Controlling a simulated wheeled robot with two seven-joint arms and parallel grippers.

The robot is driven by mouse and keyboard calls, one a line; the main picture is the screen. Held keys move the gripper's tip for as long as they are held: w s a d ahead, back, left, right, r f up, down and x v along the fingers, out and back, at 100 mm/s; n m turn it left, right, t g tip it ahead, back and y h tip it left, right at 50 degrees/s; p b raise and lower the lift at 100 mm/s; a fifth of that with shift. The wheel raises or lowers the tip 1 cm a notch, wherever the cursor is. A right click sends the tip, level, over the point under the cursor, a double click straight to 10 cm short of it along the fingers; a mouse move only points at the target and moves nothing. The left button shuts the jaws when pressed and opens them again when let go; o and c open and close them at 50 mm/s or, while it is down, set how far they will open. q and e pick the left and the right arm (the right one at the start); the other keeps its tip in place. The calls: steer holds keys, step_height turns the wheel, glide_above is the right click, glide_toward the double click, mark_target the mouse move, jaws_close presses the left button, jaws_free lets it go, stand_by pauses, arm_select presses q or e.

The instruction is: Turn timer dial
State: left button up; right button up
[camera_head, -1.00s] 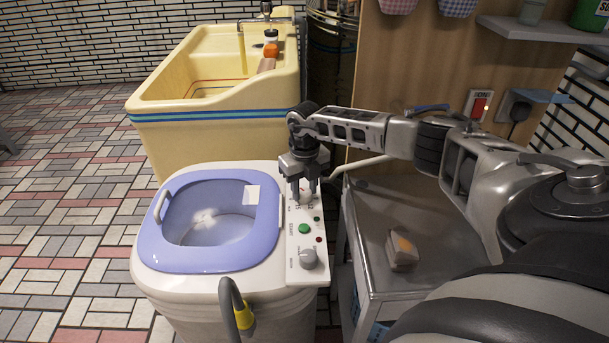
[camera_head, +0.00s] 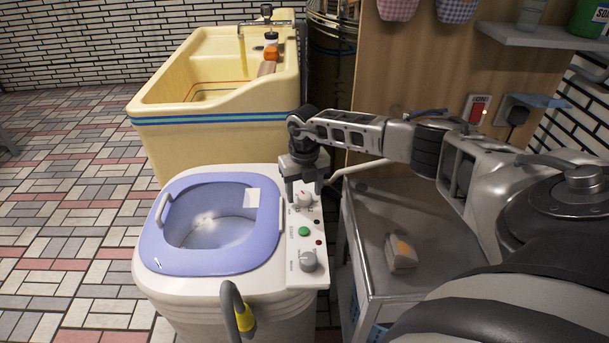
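A white washing machine (camera_head: 165,285) with a lavender lid rim (camera_head: 160,250) has a control strip on its right side. An upper dial (camera_head: 304,199) with small marks around it sits at the far end of the strip, and a lower dial (camera_head: 308,261) sits at the near end. The marks are too small to read. My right gripper (camera_head: 304,190) points down just above and behind the upper dial. Its fingers are spread apart, with nothing held between them. The upper dial shows clear below the fingertips. My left gripper is not in view.
A green button (camera_head: 304,231) and small lights lie between the dials. A grey hose (camera_head: 231,300) rises at the front. A metal cart (camera_head: 425,225) with a small block (camera_head: 400,252) stands at right. A yellow sink (camera_head: 160,135) stands behind.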

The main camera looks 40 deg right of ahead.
mark_target(304, 194)
step_height(304, 194, up, 16)
steer(key=shift+p, duration=0.45)
steer(key=shift+a+f, duration=0.1)
stand_by(0.6)
